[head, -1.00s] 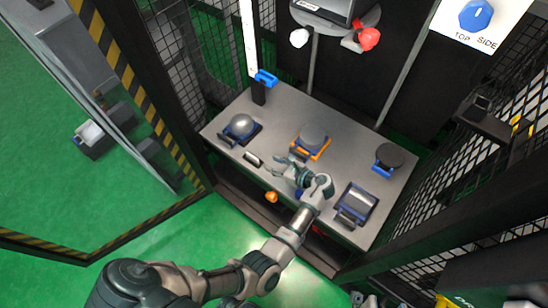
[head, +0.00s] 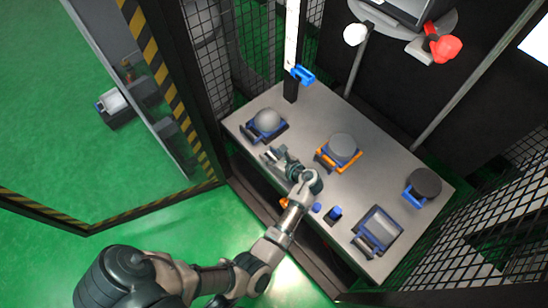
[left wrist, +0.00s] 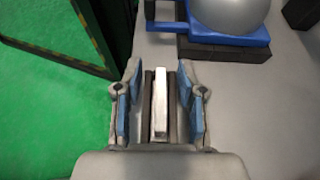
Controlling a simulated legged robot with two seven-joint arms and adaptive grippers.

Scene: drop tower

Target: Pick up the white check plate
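The white check plate (left wrist: 160,105) shows in the left wrist view as a narrow white strip between two dark side pieces. It lies between the blue-padded fingers of my left gripper (left wrist: 160,98), with a gap on both sides. The fingers are open, and no contact shows. In the head view my left gripper (head: 285,162) is over the front left part of the table, and the plate is mostly hidden there. My right gripper is not in view.
On the grey table (head: 305,125) a silver dome on a blue base (head: 267,120) is just beyond the gripper. A grey disc on an orange base (head: 342,148), a dark disc (head: 425,182) and a blue-framed roller (head: 378,231) stand to the right. Mesh walls flank the table.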

